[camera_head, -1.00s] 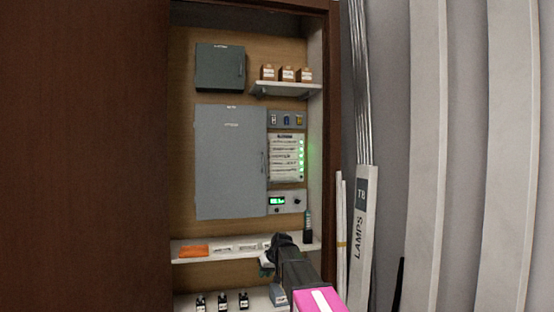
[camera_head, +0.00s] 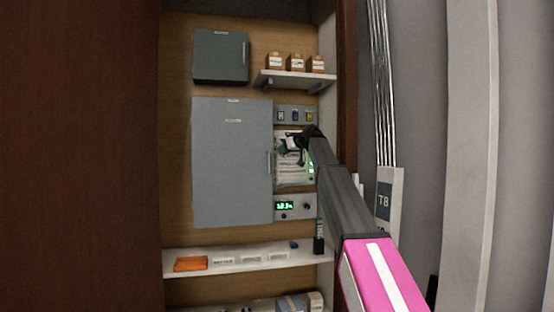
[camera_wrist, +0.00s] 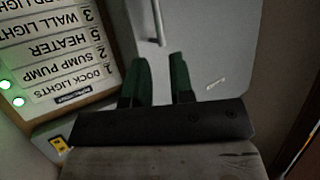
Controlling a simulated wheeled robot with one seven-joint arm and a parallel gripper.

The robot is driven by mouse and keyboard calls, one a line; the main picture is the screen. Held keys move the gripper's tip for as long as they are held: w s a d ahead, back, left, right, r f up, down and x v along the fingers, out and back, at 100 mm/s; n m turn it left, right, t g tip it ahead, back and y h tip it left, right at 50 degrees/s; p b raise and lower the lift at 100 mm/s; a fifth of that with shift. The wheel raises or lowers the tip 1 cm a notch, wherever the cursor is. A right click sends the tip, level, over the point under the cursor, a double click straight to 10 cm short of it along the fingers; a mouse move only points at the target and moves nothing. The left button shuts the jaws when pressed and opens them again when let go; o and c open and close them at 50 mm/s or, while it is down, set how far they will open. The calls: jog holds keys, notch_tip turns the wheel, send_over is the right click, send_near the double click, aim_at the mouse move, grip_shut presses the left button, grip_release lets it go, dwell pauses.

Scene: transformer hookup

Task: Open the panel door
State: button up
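The large grey panel door (camera_head: 228,165) is shut in the recess, with a thin vertical handle (camera_head: 269,163) at its right edge. My gripper (camera_head: 287,144) is raised in front of the labelled switch panel, just right of the door, and partly covers that panel. In the wrist view the picture is upside down. My two green fingers (camera_wrist: 160,72) stand apart with nothing between them. The door (camera_wrist: 205,40) shows beyond them, and its handle (camera_wrist: 157,20) lies ahead of the fingers, apparently not touched.
A smaller dark grey cabinet (camera_head: 220,58) hangs above. A shelf with several small boxes (camera_head: 296,64) is at upper right. A lower shelf (camera_head: 225,264) holds an orange item (camera_head: 190,264).

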send_over(269, 172)
jog(key=f, duration=0.3)
jog(key=shift+w+f, duration=0.35)
jog(key=shift+f, duration=0.05)
grip_shut()
